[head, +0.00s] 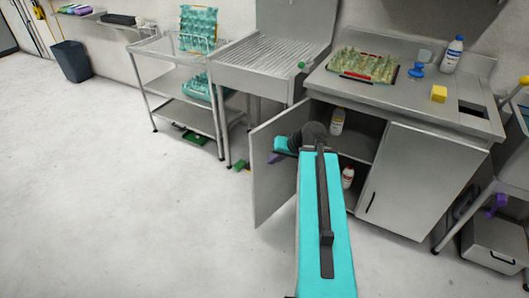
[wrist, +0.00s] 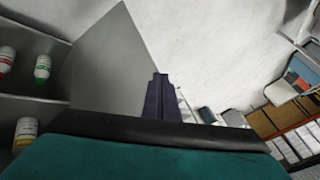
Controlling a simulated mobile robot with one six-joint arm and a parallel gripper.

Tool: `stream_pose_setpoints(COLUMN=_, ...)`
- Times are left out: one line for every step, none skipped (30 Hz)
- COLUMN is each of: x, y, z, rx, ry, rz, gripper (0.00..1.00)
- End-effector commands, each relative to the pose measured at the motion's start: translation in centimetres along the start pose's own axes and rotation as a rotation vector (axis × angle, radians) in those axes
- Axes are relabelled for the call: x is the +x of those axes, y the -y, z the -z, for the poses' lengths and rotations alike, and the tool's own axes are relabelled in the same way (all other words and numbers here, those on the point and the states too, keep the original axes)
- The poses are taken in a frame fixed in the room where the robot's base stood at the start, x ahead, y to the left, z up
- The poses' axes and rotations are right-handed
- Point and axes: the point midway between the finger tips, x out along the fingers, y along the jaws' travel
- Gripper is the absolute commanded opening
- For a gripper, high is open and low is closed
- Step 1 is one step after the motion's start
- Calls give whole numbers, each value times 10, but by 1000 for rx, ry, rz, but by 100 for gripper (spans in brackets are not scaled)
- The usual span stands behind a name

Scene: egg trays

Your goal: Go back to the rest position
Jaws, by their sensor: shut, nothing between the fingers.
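My arm reaches forward from the bottom of the head view to the sink cabinet (head: 395,185). Its end is bent left in front of the open cabinet door (head: 268,195). My gripper (wrist: 160,82) shows in the wrist view as dark fingers close together, with nothing between them. The open door (wrist: 110,60) is just left of the fingers in that view; whether they touch it I cannot tell. In the head view the fingers are small and hard to make out.
Inside the cabinet stand white bottles (head: 347,177), also in the wrist view (wrist: 42,67). The floor at left is clear.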

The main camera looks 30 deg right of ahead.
Motion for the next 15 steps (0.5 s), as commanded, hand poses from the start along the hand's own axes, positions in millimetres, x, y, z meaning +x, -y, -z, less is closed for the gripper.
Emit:
stream_pose_setpoints(x=0, y=0, z=0, rx=0, ry=0, rz=0, gripper=0)
stream_pose_setpoints(x=0, y=0, z=0, rx=0, ry=0, rz=0, gripper=0)
stream_pose_setpoints(x=0, y=0, z=0, rx=0, ry=0, rz=0, gripper=0)
stream_pose_setpoints(x=0, y=0, z=0, rx=0, ry=0, rz=0, gripper=0)
stream_pose_setpoints(x=0, y=1, z=0, rx=-1, ry=0, rz=1, gripper=0)
stream_pose_setpoints(x=1, y=2, z=0, rx=-2, ry=1, rz=1, gripper=0)
stream_pose_setpoints(x=2, y=3, z=0, rx=-4, ry=2, rz=2, gripper=0)
stream_pose_setpoints(x=2, y=5, z=-1, rx=-7, ry=3, rz=4, gripper=0)
stream_pose_setpoints(x=4, y=8, z=-2, rx=-11, ry=7, rz=6, gripper=0)
stream_pose_setpoints(x=6, y=11, z=-3, rx=-15, ry=11, rz=9, gripper=0)
stream_pose_setpoints(x=10, y=14, z=-5, rx=-20, ry=17, rz=12, gripper=0)
stream_pose_setpoints(x=16, y=20, z=-9, rx=-26, ry=28, rz=18, gripper=0)
stream_pose_setpoints(x=21, y=23, z=-13, rx=-30, ry=39, rz=22, gripper=0)
stream_pose_setpoints(x=28, y=28, z=-19, rx=-35, ry=52, rz=27, gripper=0)
stream_pose_setpoints(x=37, y=35, z=-27, rx=-42, ry=71, rz=35, gripper=0)
